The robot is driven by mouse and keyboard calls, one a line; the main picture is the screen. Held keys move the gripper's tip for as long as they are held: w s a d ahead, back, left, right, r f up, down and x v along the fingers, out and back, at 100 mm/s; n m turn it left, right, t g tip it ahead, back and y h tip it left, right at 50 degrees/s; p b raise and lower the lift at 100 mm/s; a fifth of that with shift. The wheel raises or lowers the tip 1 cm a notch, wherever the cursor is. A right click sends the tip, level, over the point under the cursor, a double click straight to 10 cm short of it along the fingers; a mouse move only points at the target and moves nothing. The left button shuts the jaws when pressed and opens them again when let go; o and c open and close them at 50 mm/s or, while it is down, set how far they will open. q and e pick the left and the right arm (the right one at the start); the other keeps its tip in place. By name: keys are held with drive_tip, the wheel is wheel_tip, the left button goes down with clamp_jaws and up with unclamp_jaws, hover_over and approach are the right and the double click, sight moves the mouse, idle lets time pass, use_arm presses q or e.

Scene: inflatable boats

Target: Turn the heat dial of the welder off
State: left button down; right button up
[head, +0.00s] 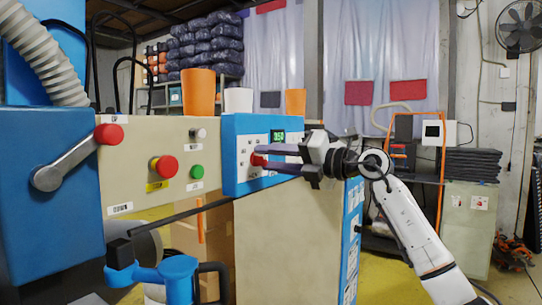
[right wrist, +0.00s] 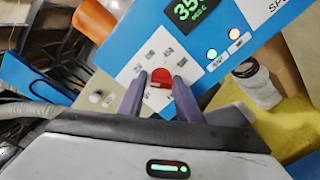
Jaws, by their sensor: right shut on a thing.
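The welder's blue control panel (head: 230,140) faces me in the middle of the head view, with a lit green display (head: 278,136) that reads about 35 and a cut-off digit. The red heat dial (head: 257,160) sits on a white plate with small labels around it. My right gripper (head: 266,158) reaches in from the right, its two dark fingers on either side of the dial and shut on it. In the right wrist view the dial (right wrist: 160,77) is between the fingertips; which label it points at is unclear. My left gripper is not in view.
Left of the panel are a red button (head: 165,167), a green button (head: 197,172) and a red-knobbed lever (head: 75,160). Orange cups (head: 198,92) and a white cup (head: 238,100) stand on top. A blue clamp-like part (head: 178,270) is at lower left.

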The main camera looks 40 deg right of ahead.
drive_tip(key=n+p, duration=0.1)
drive_tip(key=n, duration=0.3)
drive_tip(key=shift+n, duration=0.3)
drive_tip(key=n, duration=0.4)
drive_tip(key=shift+s+a+n, duration=0.1)
drive_tip(key=shift+a+n, duration=0.05)
drive_tip(key=shift+n, duration=0.15)
drive_tip(key=n, duration=0.2)
drive_tip(key=shift+n, duration=0.3)
drive_tip(key=shift+a+n, duration=0.1)
drive_tip(key=shift+n, duration=0.4)
drive_tip(key=o, duration=1)
drive_tip(key=shift+o, duration=0.2)
drive_tip(key=shift+s, duration=0.1)
